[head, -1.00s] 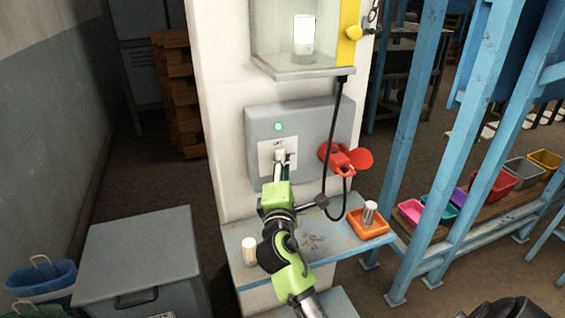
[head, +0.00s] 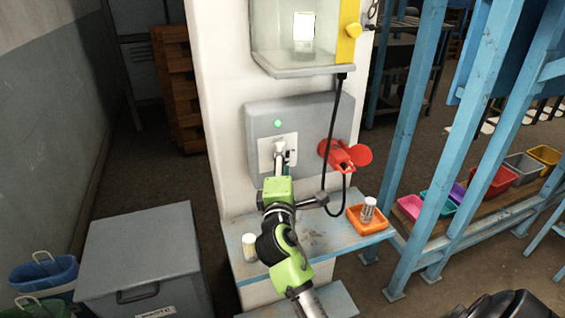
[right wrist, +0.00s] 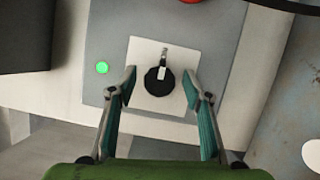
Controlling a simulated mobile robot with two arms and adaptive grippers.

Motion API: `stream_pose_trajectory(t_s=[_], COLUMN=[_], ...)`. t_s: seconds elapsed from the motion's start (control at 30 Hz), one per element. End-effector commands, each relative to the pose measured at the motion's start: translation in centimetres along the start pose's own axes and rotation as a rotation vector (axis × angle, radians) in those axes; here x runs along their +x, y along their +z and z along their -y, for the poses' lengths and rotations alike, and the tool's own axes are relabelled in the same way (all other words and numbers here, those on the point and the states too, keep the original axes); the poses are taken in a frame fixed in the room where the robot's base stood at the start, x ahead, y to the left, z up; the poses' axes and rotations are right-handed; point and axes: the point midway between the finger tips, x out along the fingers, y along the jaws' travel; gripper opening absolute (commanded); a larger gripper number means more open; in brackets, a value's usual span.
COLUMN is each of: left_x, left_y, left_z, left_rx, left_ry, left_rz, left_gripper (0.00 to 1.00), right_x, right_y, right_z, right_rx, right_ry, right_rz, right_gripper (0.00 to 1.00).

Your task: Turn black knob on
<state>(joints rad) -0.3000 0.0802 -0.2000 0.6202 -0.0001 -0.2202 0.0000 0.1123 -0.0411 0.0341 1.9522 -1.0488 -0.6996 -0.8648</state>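The black knob (right wrist: 159,82) is round with a pale pointer mark, and sits on a white square plate (right wrist: 141,51) on a grey panel (head: 322,117). In the right wrist view the pointer aims toward the top of the picture. My right gripper (right wrist: 160,81) is open, with one finger on each side of the knob and gaps between; no contact shows. In the head view my right gripper (head: 281,160) is in front of the white plate and hides most of the knob. My left gripper is not in view.
A green light (head: 278,124) glows on the panel. A red device (head: 342,155) is beside it, with a black cable (head: 325,178) hanging nearby. Below, a blue shelf (head: 318,235) holds an orange tray (head: 371,224) and a small jar (head: 249,247).

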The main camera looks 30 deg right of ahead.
Motion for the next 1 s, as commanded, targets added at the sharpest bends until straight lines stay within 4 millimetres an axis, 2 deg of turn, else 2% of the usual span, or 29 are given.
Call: stream_pose_trajectory(t_s=[0.27, 0.6, 0.7, 1.0], left_x=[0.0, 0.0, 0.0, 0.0], left_y=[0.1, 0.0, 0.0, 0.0], left_z=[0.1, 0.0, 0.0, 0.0], left_rx=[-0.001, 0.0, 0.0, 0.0], left_ry=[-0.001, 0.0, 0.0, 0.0], left_rz=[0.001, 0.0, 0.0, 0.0], left_gripper=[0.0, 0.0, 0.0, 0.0], right_x=[-0.5, -5.9, -6.9, -7.5], right_y=[-0.1, 0.0, 0.0, 0.0], right_z=[0.0, 0.1, 0.1, 0.0], right_rx=[-0.001, 0.001, 0.001, 0.0], right_ry=[0.0, -0.002, -0.002, 0.0], right_rz=[-0.001, -0.002, -0.001, 0.0], right_gripper=[0.45, 0.45, 0.45, 0.45])
